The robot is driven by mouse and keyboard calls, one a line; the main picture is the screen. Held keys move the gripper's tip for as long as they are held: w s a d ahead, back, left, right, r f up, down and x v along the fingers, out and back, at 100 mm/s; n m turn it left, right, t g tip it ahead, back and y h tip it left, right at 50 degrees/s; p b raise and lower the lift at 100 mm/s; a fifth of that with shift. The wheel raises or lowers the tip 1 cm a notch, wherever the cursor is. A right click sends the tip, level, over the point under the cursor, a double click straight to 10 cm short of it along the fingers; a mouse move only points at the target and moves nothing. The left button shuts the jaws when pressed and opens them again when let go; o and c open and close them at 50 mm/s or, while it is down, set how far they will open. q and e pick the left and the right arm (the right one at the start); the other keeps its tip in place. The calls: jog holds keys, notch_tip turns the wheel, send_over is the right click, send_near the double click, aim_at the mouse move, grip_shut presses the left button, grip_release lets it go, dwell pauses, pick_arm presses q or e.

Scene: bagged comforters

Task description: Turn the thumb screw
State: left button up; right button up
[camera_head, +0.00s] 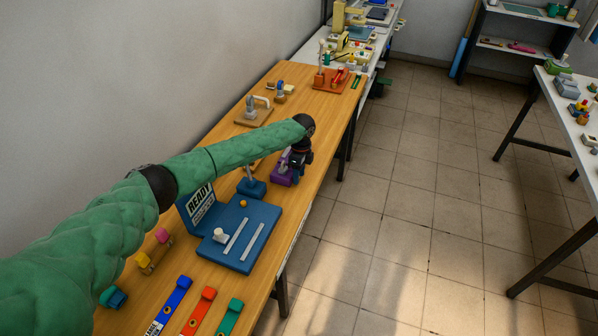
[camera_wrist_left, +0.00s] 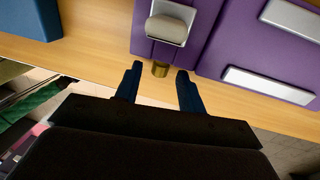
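A small brass thumb screw (camera_wrist_left: 161,69) sticks out of the near edge of a purple fixture (camera_wrist_left: 147,45) in the left wrist view. A rounded pale grey knob (camera_wrist_left: 167,30) sits on the fixture just above the screw. My left gripper (camera_wrist_left: 159,73) is open, with its two dark blue fingertips on either side of the screw and a gap visible on each side. In the head view my left gripper (camera_head: 297,174) hangs by the purple fixture (camera_head: 281,178), near the table's right edge; the screw is hidden there. My right gripper is not in view.
The wooden table (camera_head: 330,107) runs along the wall. A blue board with a READY sign (camera_head: 200,205) stands nearer, with a blue block (camera_head: 251,188) beside it. A second purple panel with pale bars (camera_wrist_left: 268,89) lies right of the screw. Tiled floor (camera_head: 400,230) is open to the right.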

pick_arm(q)
jog(key=shift+s, duration=0.1)
grip_shut()
jog(key=shift+f+t, duration=0.1)
jog(key=shift+t, duration=0.2)
